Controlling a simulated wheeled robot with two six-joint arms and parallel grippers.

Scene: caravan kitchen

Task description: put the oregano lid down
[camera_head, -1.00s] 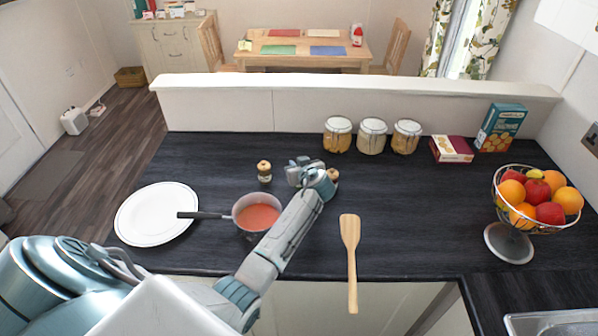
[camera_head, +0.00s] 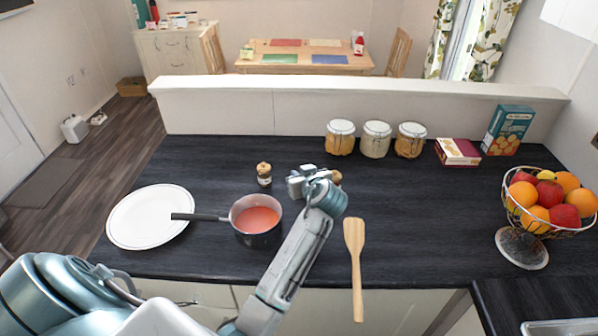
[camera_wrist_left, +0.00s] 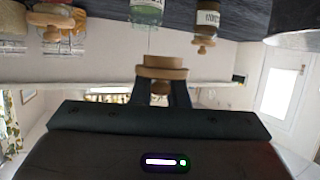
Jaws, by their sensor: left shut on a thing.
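My left gripper (camera_head: 300,183) is over the dark worktop, right of the saucepan. In the left wrist view, which is upside down, its fingers are shut on a round wooden lid with a knob (camera_wrist_left: 163,68). The head view hides this lid behind the gripper. A glass jar with a green label (camera_wrist_left: 147,12) stands beyond the lid, its mouth apparently uncovered. Another wooden top (camera_head: 337,178) peeks out behind my gripper. My right gripper is out of view.
The saucepan of red soup (camera_head: 256,219) has its handle over the white plate (camera_head: 124,226). A wooden spatula (camera_head: 356,262) lies right of my arm. Canisters (camera_head: 376,140), boxes and a fruit bowl (camera_head: 524,250) stand farther right. Free worktop lies between spatula and bowl.

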